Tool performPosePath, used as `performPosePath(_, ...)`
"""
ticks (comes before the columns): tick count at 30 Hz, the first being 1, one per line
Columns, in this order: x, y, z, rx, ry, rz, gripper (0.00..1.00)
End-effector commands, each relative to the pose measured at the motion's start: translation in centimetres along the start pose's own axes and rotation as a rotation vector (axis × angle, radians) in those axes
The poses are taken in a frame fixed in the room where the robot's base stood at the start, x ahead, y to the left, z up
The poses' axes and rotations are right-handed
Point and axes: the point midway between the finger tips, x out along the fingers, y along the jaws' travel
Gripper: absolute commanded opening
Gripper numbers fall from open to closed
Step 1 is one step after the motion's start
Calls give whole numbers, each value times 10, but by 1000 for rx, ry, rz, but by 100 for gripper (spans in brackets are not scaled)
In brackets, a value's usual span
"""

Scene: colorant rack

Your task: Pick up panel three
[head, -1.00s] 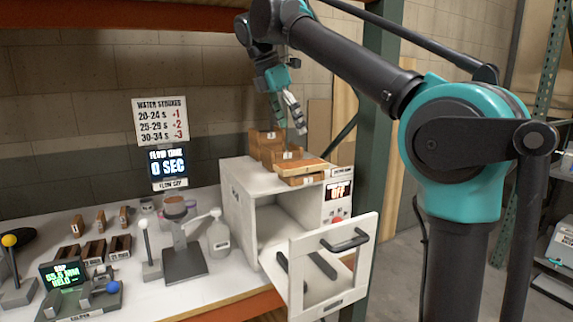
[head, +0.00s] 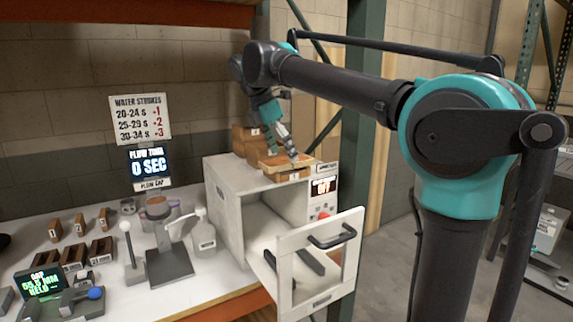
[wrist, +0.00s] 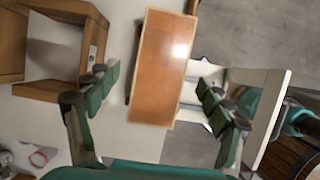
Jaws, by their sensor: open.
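A flat orange-brown panel with a pale wooden edge (head: 272,161) lies on a low wooden stand (head: 296,176) on top of the white oven-like cabinet. No number three is legible on it. In the wrist view the panel (wrist: 163,60) lies between my open fingers, with gaps visible on both sides. My gripper (head: 284,153) points down at the panel in the head view, its fingers partly covering it. It also shows in the wrist view (wrist: 160,90). I cannot tell whether a finger touches the panel.
Wooden stands (head: 246,138) stand just left of and behind the panel; one (wrist: 62,50) is close to the left finger. The cabinet's door (head: 325,262) hangs open in front.

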Motion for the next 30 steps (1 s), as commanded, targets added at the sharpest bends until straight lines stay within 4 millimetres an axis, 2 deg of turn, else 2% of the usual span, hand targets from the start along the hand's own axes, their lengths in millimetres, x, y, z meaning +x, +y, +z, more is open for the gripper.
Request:
performPosePath(4, 13, -1, 0, 0, 0, 0, 80)
performPosePath(11, 15, 0, 0, 0, 0, 0, 80)
performPosePath(14, 15, 0, 0, 0, 0, 0, 70)
performPosePath(25, 14, 0, 0, 0, 0, 0, 25)
performPosePath(30, 14, 0, 0, 0, 0, 0, 24)
